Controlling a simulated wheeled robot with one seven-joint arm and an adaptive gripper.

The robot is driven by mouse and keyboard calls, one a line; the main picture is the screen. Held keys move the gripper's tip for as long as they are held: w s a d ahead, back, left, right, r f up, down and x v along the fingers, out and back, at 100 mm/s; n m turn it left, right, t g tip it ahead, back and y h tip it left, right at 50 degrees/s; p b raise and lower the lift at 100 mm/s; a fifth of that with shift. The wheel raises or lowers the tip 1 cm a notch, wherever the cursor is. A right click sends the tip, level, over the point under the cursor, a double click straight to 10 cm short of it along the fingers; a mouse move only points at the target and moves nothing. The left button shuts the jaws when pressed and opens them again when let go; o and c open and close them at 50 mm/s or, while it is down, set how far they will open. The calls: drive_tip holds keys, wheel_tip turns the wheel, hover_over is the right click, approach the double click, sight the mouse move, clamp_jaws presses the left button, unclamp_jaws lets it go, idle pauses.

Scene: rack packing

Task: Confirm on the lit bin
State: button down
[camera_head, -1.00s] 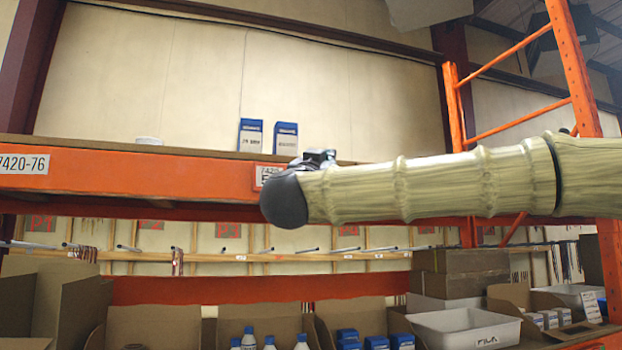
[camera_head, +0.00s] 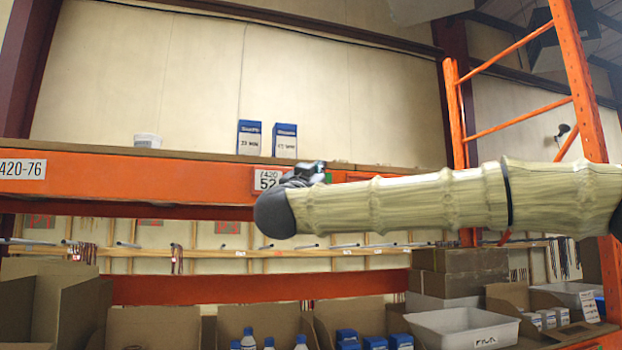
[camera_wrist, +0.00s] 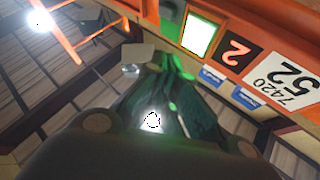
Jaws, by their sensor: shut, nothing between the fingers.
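A lit green button (camera_wrist: 198,35) glows on the orange rack beam in the wrist view. Beside it are a dark display with a red 2 (camera_wrist: 234,51) and a white label reading 7420 52 (camera_wrist: 284,80). The label also shows in the head view (camera_head: 267,179). My gripper (camera_wrist: 175,68) is shut and empty, with green light on its fingers. Its fingertips appear close to the button, slightly left of and below it in the wrist picture; I cannot tell whether they touch. In the head view my gripper (camera_head: 314,172) is partly hidden behind my arm's dark end, in front of the beam.
Two blue-and-white boxes (camera_head: 249,138) and a white tub (camera_head: 148,140) stand on the upper shelf. Below are open cartons with bottles (camera_head: 248,339), blue boxes (camera_head: 375,342) and a white bin (camera_head: 462,328). An orange upright (camera_head: 578,80) stands at right.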

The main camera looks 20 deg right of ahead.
drive_tip(key=shift+w, duration=1.45)
idle(0.5)
drive_tip(key=shift+w+a+p, duration=0.15)
drive_tip(key=shift+w+p, duration=0.15)
drive_tip(key=shift+w, duration=0.1)
drive_tip(key=shift+w, duration=0.4)
idle(0.8)
drive_tip(key=shift+s, duration=0.1)
idle(0.4)
drive_tip(key=shift+s+b, duration=0.4)
drive_tip(key=shift+s, duration=0.35)
drive_tip(key=shift+s+b, duration=1.15)
drive_tip(key=shift+s, duration=1.35)
